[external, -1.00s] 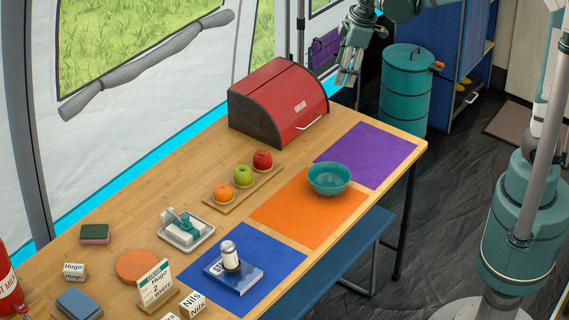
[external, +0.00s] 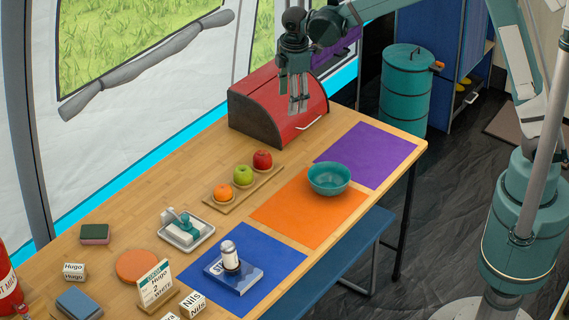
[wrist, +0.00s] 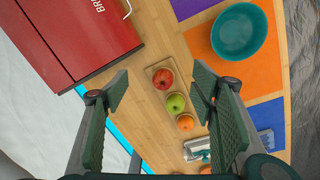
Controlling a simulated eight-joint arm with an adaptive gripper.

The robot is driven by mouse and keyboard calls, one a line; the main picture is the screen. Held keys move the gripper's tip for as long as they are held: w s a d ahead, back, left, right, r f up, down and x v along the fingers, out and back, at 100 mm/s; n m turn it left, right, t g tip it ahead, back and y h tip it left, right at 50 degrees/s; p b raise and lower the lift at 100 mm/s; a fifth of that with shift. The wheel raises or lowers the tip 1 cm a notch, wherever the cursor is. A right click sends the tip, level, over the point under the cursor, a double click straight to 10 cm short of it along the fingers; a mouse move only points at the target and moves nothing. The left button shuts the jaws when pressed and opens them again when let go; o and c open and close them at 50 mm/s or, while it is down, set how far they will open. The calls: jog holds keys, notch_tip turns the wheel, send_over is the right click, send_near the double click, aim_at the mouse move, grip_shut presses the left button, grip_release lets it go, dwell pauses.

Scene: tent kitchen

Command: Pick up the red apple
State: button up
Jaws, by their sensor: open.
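The red apple (external: 262,160) sits at the far end of a wooden tray (external: 213,206), in a row with a green apple (external: 243,176) and an orange (external: 223,192). In the wrist view the red apple (wrist: 163,79) shows between my open fingers, nearest their tips, with the green apple (wrist: 176,103) and orange (wrist: 185,122) beyond it. My gripper (external: 297,108) is open and empty, pointing down. In the external view it overlaps the red bread box, above the table and apart from the apple.
The red bread box (external: 271,89) stands behind the fruit tray. A teal bowl (external: 329,180) stands to its right, by the orange mat (external: 300,222) and purple mat (external: 372,152). A white dish (external: 199,239) holding a teal-handled item lies in front. Bare wood surrounds the tray's left side.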

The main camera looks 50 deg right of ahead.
aim_at(262, 154)
jog(key=w+a+f+n, duration=0.1)
jog(key=w+a+f, duration=0.1)
jog(key=f, duration=0.2)
jog(key=w+a+f+n+g, duration=0.1)
jog(key=w+a+f, duration=0.1)
jog(key=a+f, duration=0.1)
jog(key=w+a+f+n, duration=0.1)
jog(key=w+a+f, duration=0.1)
jog(key=f, duration=0.4)
jog(key=shift+w+a+f+h, duration=0.1)
jog(key=shift+a+h, duration=0.3)
jog(key=shift+a, duration=0.35)
jog(key=shift+f, duration=0.15)
jog(key=shift+d+f, duration=0.1)
jog(key=shift+f, duration=1.1)
jog(key=shift+f, duration=0.1)
jog(key=shift+s+d+f+b, duration=0.15)
jog(key=shift+f+b, duration=0.2)
jog(key=shift+f, duration=0.9)
jog(key=shift+s+d+f+b, duration=0.1)
jog(key=shift+f+b, duration=0.2)
jog(key=shift+f, duration=0.95)
jog(key=shift+c, duration=0.2)
jog(key=c, duration=0.9)
